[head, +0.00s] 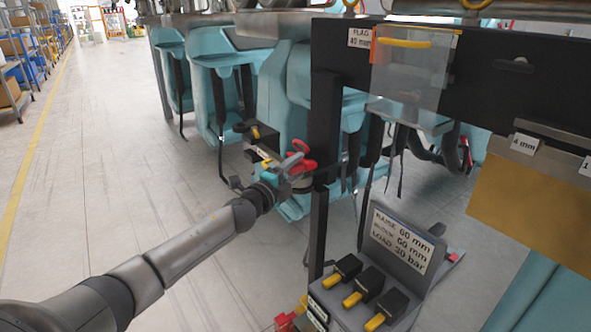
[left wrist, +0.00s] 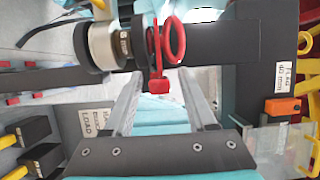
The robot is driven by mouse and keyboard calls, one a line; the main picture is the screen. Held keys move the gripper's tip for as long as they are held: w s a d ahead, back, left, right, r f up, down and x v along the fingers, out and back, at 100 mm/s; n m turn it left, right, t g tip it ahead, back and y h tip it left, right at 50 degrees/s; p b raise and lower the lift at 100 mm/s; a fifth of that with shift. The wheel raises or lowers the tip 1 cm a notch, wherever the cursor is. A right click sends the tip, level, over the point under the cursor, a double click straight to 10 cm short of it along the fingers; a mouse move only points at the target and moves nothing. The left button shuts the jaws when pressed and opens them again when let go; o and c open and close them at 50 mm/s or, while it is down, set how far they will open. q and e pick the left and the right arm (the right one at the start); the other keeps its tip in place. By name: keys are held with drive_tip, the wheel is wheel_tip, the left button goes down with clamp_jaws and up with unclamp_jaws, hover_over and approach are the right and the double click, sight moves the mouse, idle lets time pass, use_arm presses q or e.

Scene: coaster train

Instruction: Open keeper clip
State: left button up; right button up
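The red keeper clip (left wrist: 174,40), a ring with a stem and a small block-like end, sits on a dark cylindrical fitting with a pale collar (left wrist: 102,45) in the left wrist view. In the head view the red part (head: 303,160) shows small beside the black post. My left gripper (left wrist: 160,78) has its two fingers spread apart, with the clip's lower red end between them in the picture; I cannot tell whether they touch it. In the head view my left gripper (head: 288,172) is at the red part, its fingers partly hidden. My right gripper is not in view.
A grey console (head: 360,297) with black-and-yellow switches and a label stands at lower centre. A black beam (head: 480,75) with a clear flag panel (head: 412,70) crosses the upper right. Teal train seats (head: 215,90) stand behind. The floor at left is clear.

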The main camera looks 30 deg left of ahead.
use_arm(q)
clamp_jaws()
drive_tip(key=shift+r, duration=0.15)
idle(1.0)
